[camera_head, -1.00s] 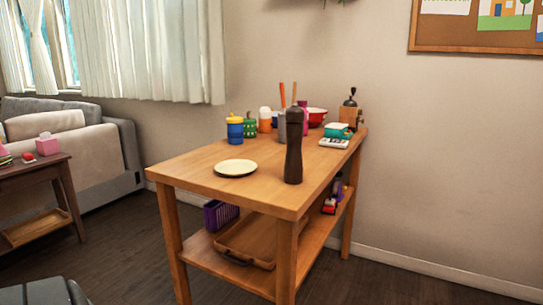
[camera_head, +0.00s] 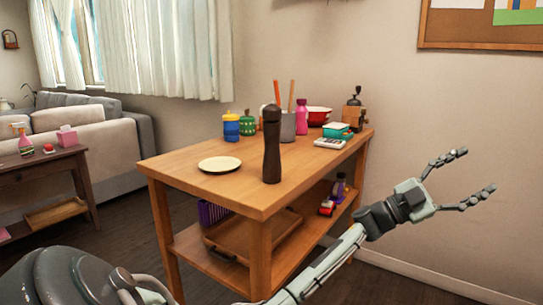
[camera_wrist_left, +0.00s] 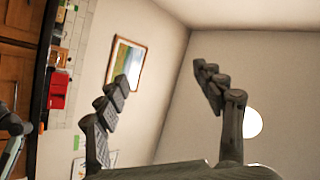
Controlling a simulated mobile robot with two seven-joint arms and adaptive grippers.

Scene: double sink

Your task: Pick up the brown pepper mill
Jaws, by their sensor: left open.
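The brown pepper mill (camera_head: 272,145) stands upright near the front right edge of the wooden table (camera_head: 235,196) in the head view. My left gripper (camera_head: 477,171) is open and empty, to the right of the table and apart from the mill, with its fingers pointing right, away from it. I do not make out the mill in that view. My right gripper is not in view.
A cream plate (camera_head: 220,164) lies left of the mill. Behind stand a blue and yellow cup (camera_head: 231,128), a grey utensil holder (camera_head: 288,126), a pink bottle (camera_head: 302,117), a red bowl (camera_head: 319,116) and a coffee grinder (camera_head: 354,112).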

